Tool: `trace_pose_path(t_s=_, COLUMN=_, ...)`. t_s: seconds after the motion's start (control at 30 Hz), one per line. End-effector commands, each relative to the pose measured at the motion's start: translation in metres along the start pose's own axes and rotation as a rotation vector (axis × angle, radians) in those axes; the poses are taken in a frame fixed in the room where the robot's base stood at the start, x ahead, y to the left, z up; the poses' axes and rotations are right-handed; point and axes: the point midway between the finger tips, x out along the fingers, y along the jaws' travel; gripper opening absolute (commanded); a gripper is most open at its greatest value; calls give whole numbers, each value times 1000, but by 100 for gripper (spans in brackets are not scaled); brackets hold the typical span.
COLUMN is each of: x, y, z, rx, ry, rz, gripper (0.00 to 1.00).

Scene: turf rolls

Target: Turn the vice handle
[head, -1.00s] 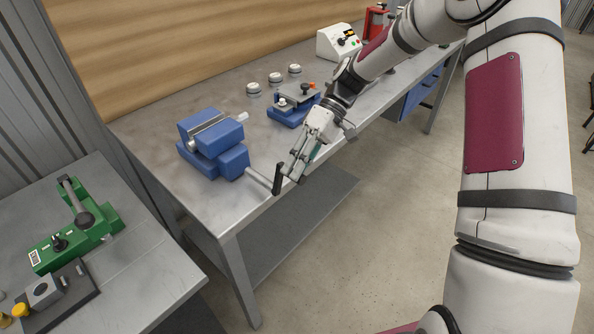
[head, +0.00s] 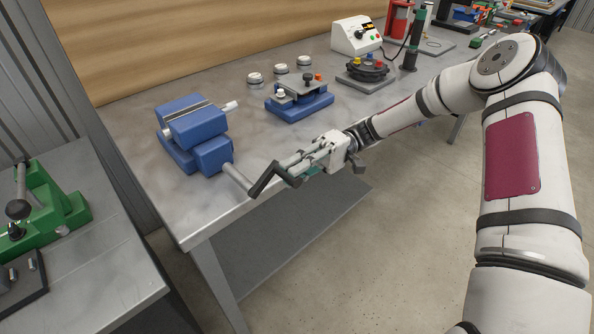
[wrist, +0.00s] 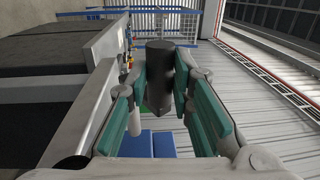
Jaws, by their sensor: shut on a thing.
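The blue vice (head: 196,130) stands on the near left corner of the metal bench. A silver shaft (head: 236,178) sticks out of its front, past the bench edge. The black crank handle (head: 263,180) sits on the shaft's end and slants up to the right. My gripper (head: 288,172) comes from the right and is shut on the handle's dark grip. In the wrist view the dark cylindrical grip (wrist: 160,72) stands between the green finger pads of my gripper (wrist: 164,85). Part of the blue vice (wrist: 148,144) shows below them. The fingers partly hide the grip in the head view.
The metal bench (head: 150,190) carries a second blue fixture (head: 300,100), several small white-topped discs, a dark round turntable (head: 366,70) and a white control box (head: 356,36). A green device (head: 45,215) is on the side table at left. Open floor lies right of the bench.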

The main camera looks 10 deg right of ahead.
Motion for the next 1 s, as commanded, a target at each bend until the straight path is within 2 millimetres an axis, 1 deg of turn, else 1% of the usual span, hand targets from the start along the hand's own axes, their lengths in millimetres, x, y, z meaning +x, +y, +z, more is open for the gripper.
trace_pose_path(t_s=0.03, x=-6, y=12, z=1, rx=9, ry=10, rz=5, gripper=0)
trace_pose_path(t_s=0.3, x=-7, y=14, z=2, rx=10, ry=11, rz=-30, gripper=0)
trace_pose_path(t_s=1.0, x=-7, y=14, z=2, rx=9, ry=11, rz=-40, gripper=0)
